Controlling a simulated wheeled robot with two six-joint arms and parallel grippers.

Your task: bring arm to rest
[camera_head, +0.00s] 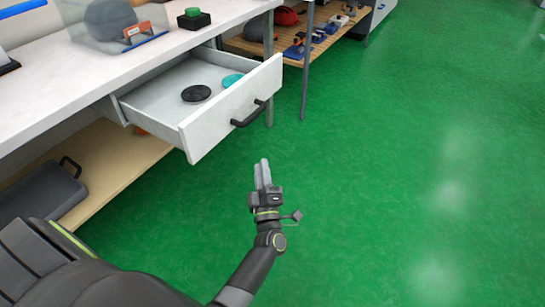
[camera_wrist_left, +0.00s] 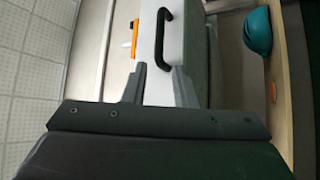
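My left gripper (camera_head: 263,170) is in front of the open drawer, over the green floor in the head view. Its two fingers point up in the picture with a narrow gap and nothing between them. In the left wrist view the gripper (camera_wrist_left: 159,72) shows its fingers apart, short of the black handle (camera_wrist_left: 158,38) on the white drawer front. The pulled-out drawer (camera_head: 200,142) has a black handle (camera_head: 250,114) and holds a black disc (camera_head: 196,93) and a teal item (camera_head: 232,80). My right gripper is not in view.
A white worktop (camera_head: 120,62) with a green button on a black box (camera_head: 193,17) stands at the left. A table leg (camera_head: 306,70) stands behind the drawer. The green floor (camera_head: 420,170) is clear at right.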

